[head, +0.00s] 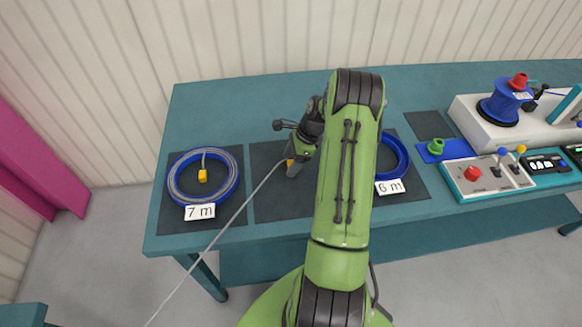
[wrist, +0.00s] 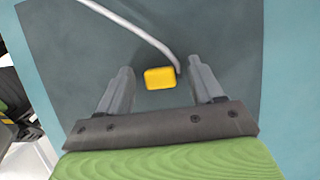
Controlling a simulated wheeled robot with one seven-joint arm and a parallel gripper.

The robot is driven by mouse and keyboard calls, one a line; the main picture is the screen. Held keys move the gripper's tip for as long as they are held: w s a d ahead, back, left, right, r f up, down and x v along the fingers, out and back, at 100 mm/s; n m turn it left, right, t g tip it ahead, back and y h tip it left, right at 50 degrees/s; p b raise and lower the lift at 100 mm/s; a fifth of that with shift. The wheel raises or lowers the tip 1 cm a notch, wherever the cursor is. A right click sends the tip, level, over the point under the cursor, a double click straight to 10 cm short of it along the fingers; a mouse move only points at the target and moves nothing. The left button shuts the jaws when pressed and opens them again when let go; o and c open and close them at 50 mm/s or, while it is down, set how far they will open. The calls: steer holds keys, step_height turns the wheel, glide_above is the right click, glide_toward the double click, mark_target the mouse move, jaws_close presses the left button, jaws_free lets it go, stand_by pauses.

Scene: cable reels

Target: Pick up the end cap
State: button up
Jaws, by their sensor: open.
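A yellow end cap (wrist: 159,78) lies between the two fingers of my gripper (wrist: 160,76) in the wrist view. The fingers are open, with a gap on each side of the cap. A thin grey cable (wrist: 140,28) runs up to the cap's right side. In the head view, my gripper (head: 292,172) points down over the middle dark mat (head: 265,205), and a bit of the yellow cap (head: 290,163) shows beside it. The cable (head: 215,238) runs from there down to the left, off the table edge. My arm hides part of the mat.
A blue 7 m coil (head: 175,190) with another yellow cap (head: 202,175) lies on the left. A blue 6 m coil (head: 402,155) lies right of my arm, partly hidden. A control box (head: 470,188) and a reel stand (head: 485,122) are at the right. The back left of the table is clear.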

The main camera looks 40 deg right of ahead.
steer(key=c, duration=1.1)
step_height(320, 180, up, 10)
steer(key=shift+r+p, duration=0.1)
steer(key=shift+p, duration=1.1)
steer(key=o, duration=0.4)
steer(key=c, duration=0.4)
